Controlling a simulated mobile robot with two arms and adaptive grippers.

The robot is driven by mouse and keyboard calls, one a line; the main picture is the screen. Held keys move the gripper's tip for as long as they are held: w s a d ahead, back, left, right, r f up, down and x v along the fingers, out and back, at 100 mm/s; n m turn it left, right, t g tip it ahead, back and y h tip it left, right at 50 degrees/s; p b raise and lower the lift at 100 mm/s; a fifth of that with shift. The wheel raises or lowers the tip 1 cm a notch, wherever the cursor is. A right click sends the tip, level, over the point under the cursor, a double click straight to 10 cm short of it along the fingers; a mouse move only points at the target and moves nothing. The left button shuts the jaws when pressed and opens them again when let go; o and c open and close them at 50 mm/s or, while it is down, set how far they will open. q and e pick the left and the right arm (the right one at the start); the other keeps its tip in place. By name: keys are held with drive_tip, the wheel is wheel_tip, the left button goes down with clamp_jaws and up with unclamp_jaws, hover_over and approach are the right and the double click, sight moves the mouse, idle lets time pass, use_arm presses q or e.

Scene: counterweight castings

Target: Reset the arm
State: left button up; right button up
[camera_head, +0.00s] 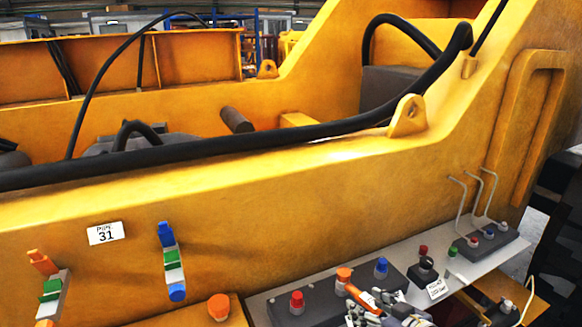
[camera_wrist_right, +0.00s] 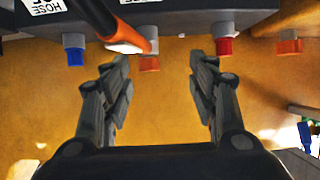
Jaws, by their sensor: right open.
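My right gripper (camera_head: 378,306) is at the lower edge of the head view, over the front of a grey control panel, close to an orange knob (camera_head: 344,274). In the right wrist view its two dark fingers stand apart with a gap between the tips (camera_wrist_right: 158,68). Nothing is held between them. Just beyond the fingertips are an orange knob (camera_wrist_right: 149,61) and a black-and-orange bar with a white end (camera_wrist_right: 112,28). I cannot tell whether a fingertip touches either. My left gripper is not in view.
The panel (camera_head: 320,280) also carries red (camera_head: 297,299) and blue (camera_head: 381,265) knobs. A yellow machine frame (camera_head: 300,205) rises behind it, with a thick black hose (camera_head: 200,153) along its top. Bent metal rods (camera_head: 461,200) stand up at the right.

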drive_tip(key=s+a+f+m+g+h, duration=0.1)
drive_tip(key=s+f+g, duration=0.25)
drive_tip(key=s, duration=0.65)
drive_tip(key=s+f+g+h, duration=0.2)
drive_tip(key=s+f, duration=0.2)
drive_tip(key=s, duration=0.5)
drive_tip(key=s+a+f+m+g+h, duration=0.1)
drive_tip(key=s+f+g, duration=0.25)
drive_tip(key=s, duration=0.65)
wheel_tip(320, 180, down, 30)
drive_tip(key=s+b, duration=0.2)
drive_tip(key=b, duration=0.1)
drive_tip(key=s+d+f+g+b, duration=0.1)
drive_tip(key=s+d+f+g, duration=0.1)
drive_tip(key=s+f, duration=1.4)
drive_tip(key=shift+s+d+f+h, duration=0.2)
drive_tip(key=shift+s+d+h, duration=0.1)
drive_tip(key=shift+d, duration=0.2)
